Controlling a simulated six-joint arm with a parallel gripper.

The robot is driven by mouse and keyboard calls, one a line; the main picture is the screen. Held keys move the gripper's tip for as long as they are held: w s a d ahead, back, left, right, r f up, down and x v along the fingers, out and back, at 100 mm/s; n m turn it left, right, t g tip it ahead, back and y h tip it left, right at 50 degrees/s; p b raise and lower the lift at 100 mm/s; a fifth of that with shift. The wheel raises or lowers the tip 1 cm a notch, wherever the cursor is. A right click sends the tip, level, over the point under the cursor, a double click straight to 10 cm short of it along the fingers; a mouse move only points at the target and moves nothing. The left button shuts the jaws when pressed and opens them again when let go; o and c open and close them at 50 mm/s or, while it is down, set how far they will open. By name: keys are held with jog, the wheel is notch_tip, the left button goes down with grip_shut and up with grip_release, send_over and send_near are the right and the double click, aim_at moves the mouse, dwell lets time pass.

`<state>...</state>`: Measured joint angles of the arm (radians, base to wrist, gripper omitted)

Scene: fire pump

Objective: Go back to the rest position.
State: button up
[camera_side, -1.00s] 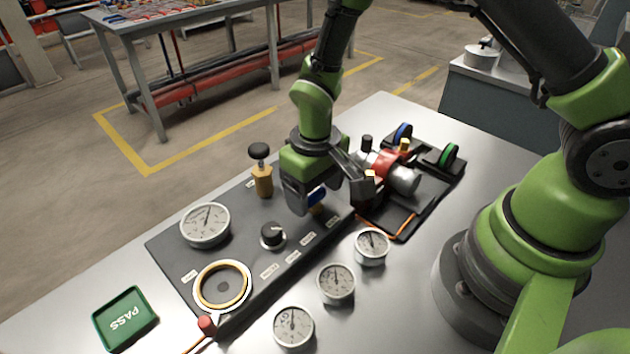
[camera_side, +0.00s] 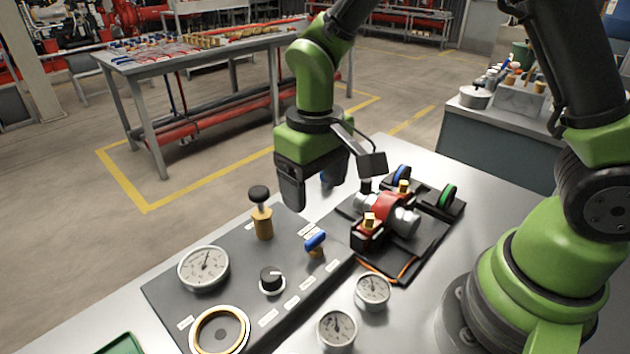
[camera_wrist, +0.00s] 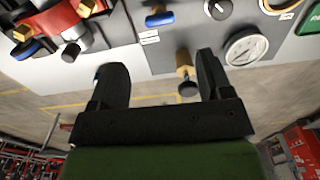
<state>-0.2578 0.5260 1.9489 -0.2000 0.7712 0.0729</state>
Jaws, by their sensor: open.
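My gripper (camera_side: 309,200) hangs above the far edge of the grey control panel (camera_side: 213,262), fingers pointing down. It is open and empty. In the wrist view its two fingers stand wide apart (camera_wrist: 158,62) with nothing gripped. The small blue-handled valve (camera_side: 316,241) stands on the panel below my gripper, clear of the fingers. It also shows in the wrist view (camera_wrist: 160,18). A brass valve with a black knob (camera_side: 261,215) stands left of my gripper. In the wrist view that brass valve (camera_wrist: 185,65) appears between the fingers, farther off.
The red and silver pump (camera_side: 387,210) sits on a black base right of my gripper. A large gauge (camera_side: 204,267) and a black dial (camera_side: 271,279) are on the panel. Loose gauges (camera_side: 373,290) lie in front. The space above the bench is open.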

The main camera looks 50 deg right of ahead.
jog(key=s+d+r+m+t+y, duration=0.1)
jog(key=s+d+r+m+t, duration=0.1)
jog(key=s+r, duration=0.5)
jog(key=s+d+r+m+t+y, duration=0.1)
jog(key=s+d+r+t, duration=0.1)
jog(key=s+r+t, duration=0.3)
notch_tip(320, 180, up, 4)
jog(key=shift+s+d+m, duration=0.4)
jog(key=shift+s, duration=0.7)
